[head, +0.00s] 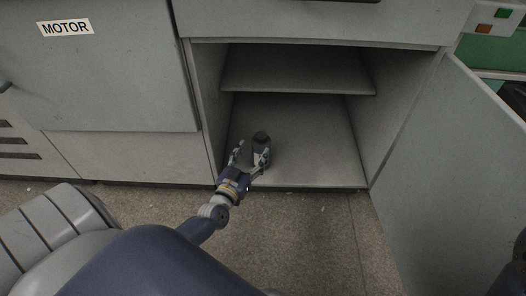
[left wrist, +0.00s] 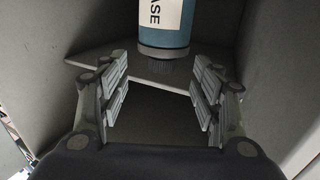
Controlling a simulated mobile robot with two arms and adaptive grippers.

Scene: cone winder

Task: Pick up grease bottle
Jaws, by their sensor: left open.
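The grease bottle (head: 261,142) stands upright on the floor of the open cabinet, near its front. It has a dark cap and a blue-grey body. In the left wrist view the bottle (left wrist: 164,30) shows at the top, with a white label reading "ASE" and its dark cap pointing down in the picture. My left gripper (head: 250,154) is open and empty at the cabinet's front, just before the bottle. In the left wrist view its fingers (left wrist: 161,85) are apart, with the bottle beyond them, in line with the gap. My right gripper is not seen.
The cabinet has a shelf (head: 295,82) above the bottle and side walls left and right. Its door (head: 455,180) stands open at the right. A closed panel with a "MOTOR" label (head: 66,28) is at the left. The cabinet floor (head: 315,150) right of the bottle is clear.

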